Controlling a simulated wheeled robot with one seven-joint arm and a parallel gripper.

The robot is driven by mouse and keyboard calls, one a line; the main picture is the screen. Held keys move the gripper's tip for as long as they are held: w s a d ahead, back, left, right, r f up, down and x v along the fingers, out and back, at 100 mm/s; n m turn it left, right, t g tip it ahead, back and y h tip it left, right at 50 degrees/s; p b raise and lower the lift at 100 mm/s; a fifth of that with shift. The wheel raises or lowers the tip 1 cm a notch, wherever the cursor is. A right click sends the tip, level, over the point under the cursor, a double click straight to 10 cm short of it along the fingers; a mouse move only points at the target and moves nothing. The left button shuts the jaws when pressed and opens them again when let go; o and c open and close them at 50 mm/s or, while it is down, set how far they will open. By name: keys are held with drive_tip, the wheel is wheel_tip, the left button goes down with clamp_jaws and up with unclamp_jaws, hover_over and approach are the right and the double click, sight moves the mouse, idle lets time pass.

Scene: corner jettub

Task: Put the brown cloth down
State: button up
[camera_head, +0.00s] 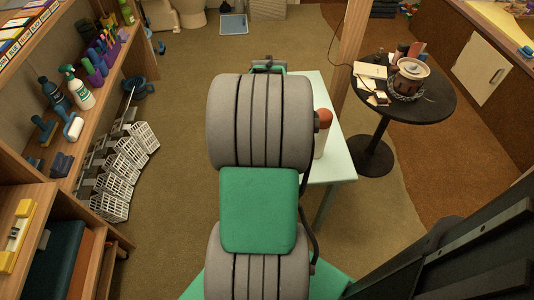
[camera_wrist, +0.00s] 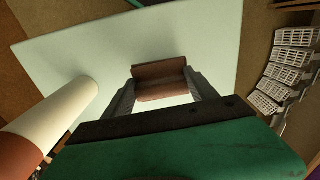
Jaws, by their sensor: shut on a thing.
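The brown cloth (camera_wrist: 160,70) is in the wrist view, bunched between the two fingers of my gripper (camera_wrist: 160,82). My gripper is shut on it. The cloth is over the pale table (camera_wrist: 225,35); I cannot tell whether it touches the top. In the head view the table (camera_head: 338,160) stands beyond and to the right of my arm, which hides the cloth and most of the gripper.
A white cylinder with a red-brown end (camera_wrist: 65,110) stands on the table close to my gripper's left. A round black table (camera_head: 435,100) with a pot (camera_head: 408,78) is to the right. Shelves (camera_head: 110,85) and white baskets (camera_head: 120,170) line the left.

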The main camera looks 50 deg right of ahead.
wheel_tip(320, 180, down, 3)
drive_tip(key=shift+b, duration=0.3)
drive_tip(key=o, duration=1.9)
drive_tip(key=shift+f, duration=0.1)
wheel_tip(320, 180, up, 12)
drive_tip(key=p, duration=0.3)
drive_tip(key=w+a+r+n, duration=0.2)
drive_tip(key=w+a, duration=0.2)
drive_tip(key=a, duration=0.3)
drive_tip(key=w+a+r+n, duration=0.15)
drive_tip(key=w+a, duration=0.25)
drive_tip(key=a, duration=0.4)
drive_tip(key=s+a+n+t, duration=0.1)
drive_tip(key=a+n, duration=0.4)
drive_tip(key=a, duration=1.1)
drive_tip(key=shift+s+f+n+t, duration=0.2)
drive_tip(key=shift+n+t, duration=0.15)
drive_tip(key=shift+t, duration=0.25)
